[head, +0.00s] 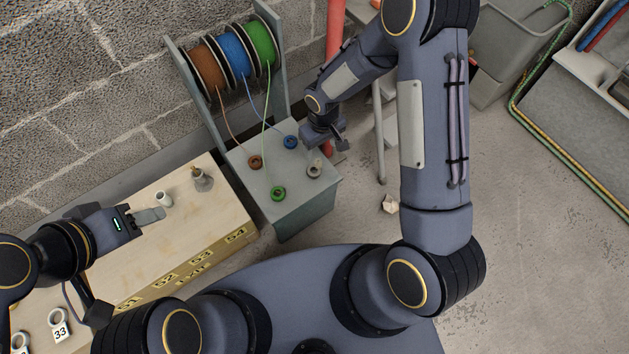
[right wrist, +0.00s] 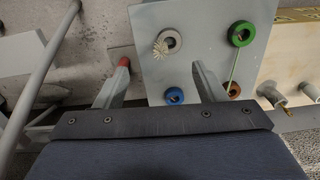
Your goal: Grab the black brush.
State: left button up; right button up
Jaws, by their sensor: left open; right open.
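No clearly black brush shows. A pale bristled tuft (right wrist: 161,47) shows at the grey ring (right wrist: 170,41) on the metal stand top in the right wrist view. This ring and tuft also show at the stand's right side in the head view (head: 315,168); any handle is hidden or too small to tell. My right gripper (head: 327,143) is open and empty, above the stand's back right edge. In the right wrist view, its fingers (right wrist: 158,88) are apart, with the blue ring (right wrist: 174,96) between them beyond. My left gripper (head: 150,215) is open over the wooden bench, away from the tuft.
Orange, blue and green reels (head: 233,54) hang behind the stand top (head: 299,201), their strands running to coloured rings. A red pipe (head: 335,35) rises close behind my right gripper. A white cup (head: 164,198) and a grey fitting (head: 202,180) stand on the wooden bench (head: 130,260).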

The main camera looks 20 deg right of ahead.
jog(key=b, duration=0.2)
send_over(313, 172)
jog(key=d, duration=0.1)
jog(key=f, duration=0.6)
jog(key=shift+s+f, duration=0.35)
jog(key=f, duration=0.1)
jog(key=f+b, duration=0.1)
jog(key=f, duration=0.1)
jog(key=a+f+b, duration=0.1)
jog(key=f, duration=0.1)
jog(key=shift+w, duration=0.3)
jog(key=shift+r, duration=0.1)
jog(key=c, duration=1)
jog(key=shift+r, duration=0.1)
